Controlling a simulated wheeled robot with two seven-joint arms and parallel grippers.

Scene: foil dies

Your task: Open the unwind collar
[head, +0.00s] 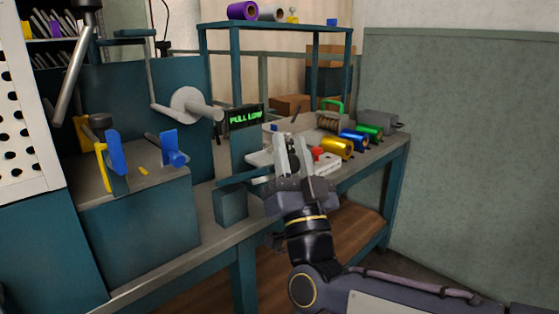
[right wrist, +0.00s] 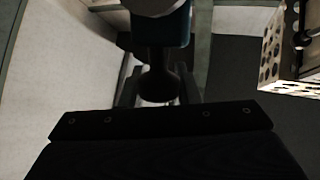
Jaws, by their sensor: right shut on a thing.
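My right gripper (head: 292,148) is in the middle of the head view, over the far part of the bench, with its fingers pointing up and away. In the right wrist view its two fingers (right wrist: 158,88) are shut around a dark knob-like piece (right wrist: 158,80), under a teal block (right wrist: 168,30). The head view hides what the fingers hold. A grey roll-shaped spindle with a round flange (head: 190,104) stands out from a teal panel, left of the gripper and apart from it. I cannot tell for sure which part is the unwind collar. My left gripper is not in view.
A green-lit sign reading "PULL LOW" (head: 245,118) stands left of the gripper. Gold (head: 338,147), blue (head: 354,141) and green (head: 369,132) rolls lie to the right. Blue levers (head: 115,152) stand at left. A shelf (head: 285,25) rises behind.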

